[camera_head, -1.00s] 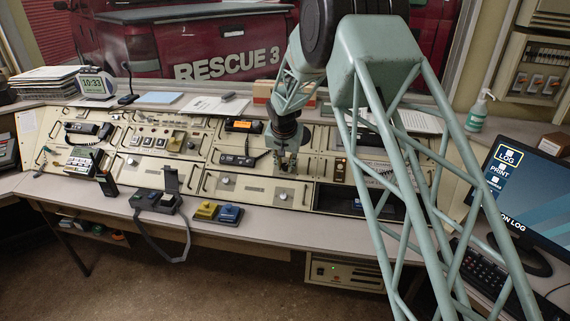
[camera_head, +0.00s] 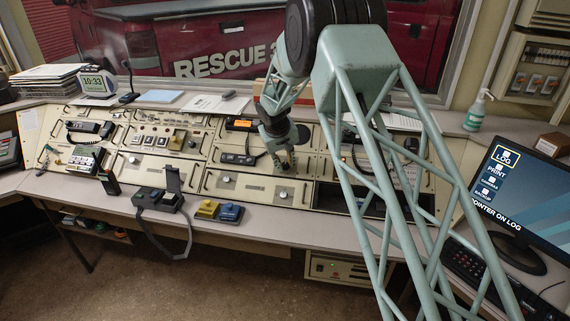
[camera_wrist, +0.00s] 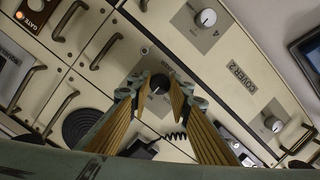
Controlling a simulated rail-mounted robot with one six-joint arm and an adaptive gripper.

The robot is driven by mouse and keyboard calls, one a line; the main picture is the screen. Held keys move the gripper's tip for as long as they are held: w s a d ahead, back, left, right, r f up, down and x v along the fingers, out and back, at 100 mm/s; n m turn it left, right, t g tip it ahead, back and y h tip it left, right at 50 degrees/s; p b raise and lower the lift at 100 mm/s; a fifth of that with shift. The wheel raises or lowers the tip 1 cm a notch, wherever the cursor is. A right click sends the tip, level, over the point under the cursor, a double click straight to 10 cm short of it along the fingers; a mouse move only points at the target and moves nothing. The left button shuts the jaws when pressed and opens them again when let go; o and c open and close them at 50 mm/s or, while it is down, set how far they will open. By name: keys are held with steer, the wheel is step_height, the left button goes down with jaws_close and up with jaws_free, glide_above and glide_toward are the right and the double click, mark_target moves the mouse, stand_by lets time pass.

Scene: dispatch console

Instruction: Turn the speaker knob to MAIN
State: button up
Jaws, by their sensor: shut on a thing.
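A dark round knob (camera_wrist: 159,83) sits on a grey plate in the middle of the wrist view. My gripper (camera_wrist: 159,90) has one finger on each side of it and is shut on it. The knob's pointer direction and any position labels are too small or hidden to read. In the head view my gripper (camera_head: 285,164) reaches down, tilted, to the middle of the console (camera_head: 240,187), and it hides the knob there.
Two pale knobs (camera_wrist: 206,18) (camera_wrist: 273,124) sit on a panel marked COVER 2. A black handset (camera_wrist: 140,149) with a coiled cord is close by. Several dark bar handles (camera_wrist: 107,51) stand out from the panels. A monitor (camera_head: 520,190) stands at the right.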

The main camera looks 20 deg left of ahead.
stand_by(0.3)
steer(key=o, duration=0.8)
steer(key=shift+o, duration=0.2)
steer(key=shift+r, duration=0.1)
steer(key=v, duration=1.1)
steer(key=shift+s+r, duration=0.2)
steer(key=shift+r, duration=0.15)
